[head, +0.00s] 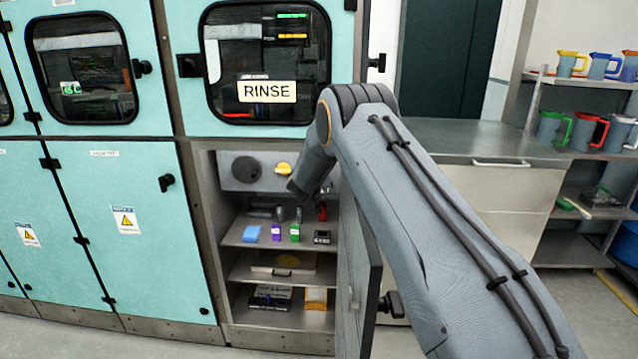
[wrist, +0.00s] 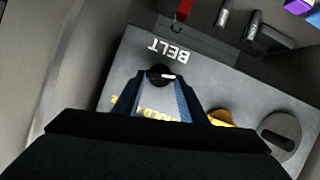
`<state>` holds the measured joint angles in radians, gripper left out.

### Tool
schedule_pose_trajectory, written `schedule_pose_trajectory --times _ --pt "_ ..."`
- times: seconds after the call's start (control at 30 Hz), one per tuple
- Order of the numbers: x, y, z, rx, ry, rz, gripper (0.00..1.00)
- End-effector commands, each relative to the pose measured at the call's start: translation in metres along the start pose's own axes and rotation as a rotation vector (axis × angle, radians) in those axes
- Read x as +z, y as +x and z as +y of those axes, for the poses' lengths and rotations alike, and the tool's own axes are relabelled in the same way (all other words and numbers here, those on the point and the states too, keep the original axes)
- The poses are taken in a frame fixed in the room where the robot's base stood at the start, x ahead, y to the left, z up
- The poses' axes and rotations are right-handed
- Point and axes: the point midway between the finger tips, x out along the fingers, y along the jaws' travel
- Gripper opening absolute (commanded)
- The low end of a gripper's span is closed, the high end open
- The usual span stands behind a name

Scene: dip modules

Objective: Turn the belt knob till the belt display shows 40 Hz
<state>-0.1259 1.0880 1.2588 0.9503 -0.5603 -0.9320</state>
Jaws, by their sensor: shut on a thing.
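The belt knob (wrist: 160,74) is a small black knob with a white pointer line, under the upside-down BELT label in the wrist view. Its pointer faces right in that view. My gripper (wrist: 160,83) has its two blue-grey fingers on either side of the knob and is shut on it. In the head view my own arm hides the belt knob and the fingertips. The belt display cannot be read in either view.
A yellow knob (head: 283,169) and a large dark dial (head: 246,169) share the grey panel (head: 265,184). Shelves below hold small bottles and boxes. An open cabinet door (head: 358,270) stands beside my arm. A RINSE sign (head: 266,91) hangs above.

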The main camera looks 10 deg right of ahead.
Motion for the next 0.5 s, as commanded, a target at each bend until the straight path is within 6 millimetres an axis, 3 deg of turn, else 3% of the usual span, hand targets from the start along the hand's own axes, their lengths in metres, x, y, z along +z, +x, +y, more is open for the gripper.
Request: schedule_pose_trajectory --times 0.5 --pt "0.0029 0.0021 -0.0101 0.185 -0.443 0.002 0.15"
